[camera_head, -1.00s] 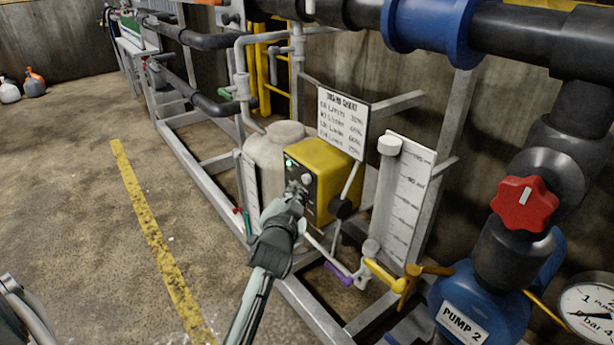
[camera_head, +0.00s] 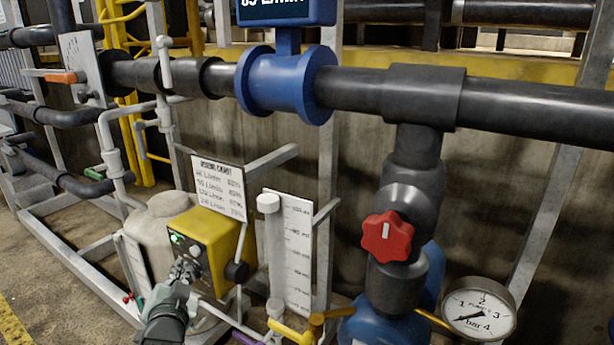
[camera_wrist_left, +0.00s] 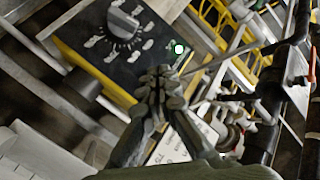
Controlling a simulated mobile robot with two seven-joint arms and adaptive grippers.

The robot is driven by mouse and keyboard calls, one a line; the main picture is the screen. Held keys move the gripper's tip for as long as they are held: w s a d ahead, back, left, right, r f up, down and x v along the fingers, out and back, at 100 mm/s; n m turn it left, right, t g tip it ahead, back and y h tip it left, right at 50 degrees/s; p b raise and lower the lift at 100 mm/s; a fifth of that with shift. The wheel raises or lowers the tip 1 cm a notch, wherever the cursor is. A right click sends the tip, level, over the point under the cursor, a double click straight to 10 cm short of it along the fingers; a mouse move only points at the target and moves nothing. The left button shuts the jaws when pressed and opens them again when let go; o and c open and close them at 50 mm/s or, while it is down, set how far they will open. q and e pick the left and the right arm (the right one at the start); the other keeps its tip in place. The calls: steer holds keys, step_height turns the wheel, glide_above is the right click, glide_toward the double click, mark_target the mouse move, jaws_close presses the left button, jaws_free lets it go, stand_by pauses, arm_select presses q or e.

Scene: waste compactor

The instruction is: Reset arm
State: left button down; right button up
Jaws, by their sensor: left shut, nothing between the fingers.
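My left gripper (camera_head: 184,268) is shut and empty, in front of the yellow control box (camera_head: 212,240) at the lower left of the head view. In the left wrist view my left gripper (camera_wrist_left: 160,84) shows with its fingertips together, just below the box's black panel (camera_wrist_left: 112,40). A grey dial (camera_wrist_left: 124,22) and a lit green-white light (camera_wrist_left: 179,49) are on that panel. I cannot tell whether the fingers touch the box. My right gripper is not in view.
A white tank (camera_head: 160,240) stands behind the box. A red valve knob (camera_head: 387,238), a pressure gauge (camera_head: 479,308) and a clear measuring tube (camera_head: 272,250) are to the right. A black pipe with a blue flowmeter (camera_head: 287,84) runs above. Open floor (camera_head: 50,285) lies at lower left.

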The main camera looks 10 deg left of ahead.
mark_target(195, 251)
arm_select(q)
steer(key=shift+w+d+b, duration=0.2)
steer(key=shift+w+d, duration=0.1)
steer(key=shift+w, duration=0.35)
steer(key=shift+w+d+b, duration=0.2)
steer(key=shift+w+d, duration=0.05)
steer(key=shift+w, duration=0.35)
